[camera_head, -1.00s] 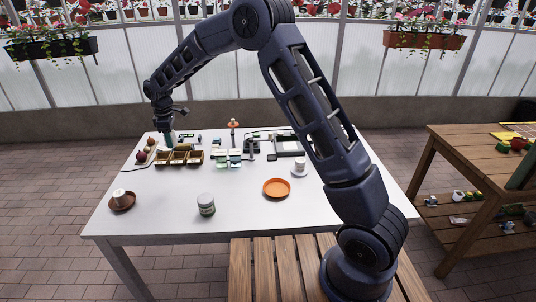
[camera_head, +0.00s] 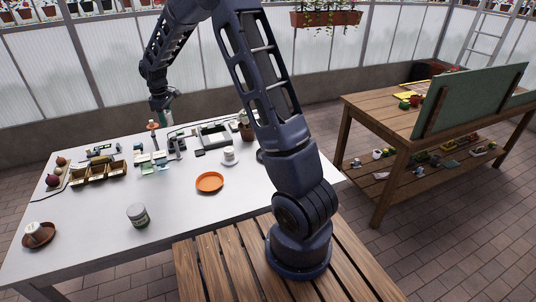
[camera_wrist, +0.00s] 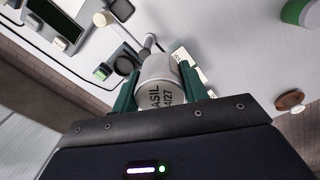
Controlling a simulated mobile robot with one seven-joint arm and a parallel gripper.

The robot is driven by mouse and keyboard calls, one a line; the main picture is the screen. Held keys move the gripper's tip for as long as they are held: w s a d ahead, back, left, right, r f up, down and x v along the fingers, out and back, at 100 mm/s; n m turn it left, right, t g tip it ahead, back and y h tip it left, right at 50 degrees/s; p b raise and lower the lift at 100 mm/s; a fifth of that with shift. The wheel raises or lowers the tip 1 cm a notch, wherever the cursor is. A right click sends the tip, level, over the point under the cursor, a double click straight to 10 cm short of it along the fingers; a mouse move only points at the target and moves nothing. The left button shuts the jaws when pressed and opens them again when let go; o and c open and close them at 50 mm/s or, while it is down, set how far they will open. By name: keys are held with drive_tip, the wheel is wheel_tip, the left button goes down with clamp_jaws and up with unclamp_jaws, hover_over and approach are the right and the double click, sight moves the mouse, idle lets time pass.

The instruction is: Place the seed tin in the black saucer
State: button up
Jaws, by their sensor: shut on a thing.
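My gripper (camera_head: 164,116) is raised over the back of the white table. In the wrist view its green fingers (camera_wrist: 158,88) are shut on the seed tin (camera_wrist: 160,88), a pale grey can with "BASIL" on it. In the head view the tin is too small and covered to make out clearly. I cannot surely pick out the black saucer. A dark round thing (camera_wrist: 121,10) shows at the top of the wrist view, but I cannot tell what it is.
An orange saucer (camera_head: 209,182), a brown saucer (camera_head: 49,241) with a small pot, and a lidded jar (camera_head: 138,215) stand on the table (camera_head: 100,260). Brown trays (camera_head: 97,173) are at the left. A white cup (camera_head: 229,153) is near the right edge. The table front has free room.

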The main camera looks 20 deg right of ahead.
drive_tip(key=s+d+m, duration=0.2)
drive_tip(key=d+m, duration=0.3)
drive_tip(key=d, duration=1.7)
drive_tip(key=s+d+m, duration=0.3)
drive_tip(key=s+d, duration=0.2)
drive_tip(key=d, duration=0.4)
drive_tip(key=s+d+m, duration=0.3)
drive_tip(key=s+d, duration=0.2)
drive_tip(key=d, duration=0.5)
wheel_tip(320, 180, down, 20)
drive_tip(key=shift+w+a+f, duration=0.1)
drive_tip(key=shift+w+f, duration=0.05)
drive_tip(key=shift+f, duration=0.05)
drive_tip(key=o, duration=0.6)
drive_tip(key=shift+f, duration=0.15)
drive_tip(key=shift+c, duration=0.2)
drive_tip(key=o, duration=0.4)
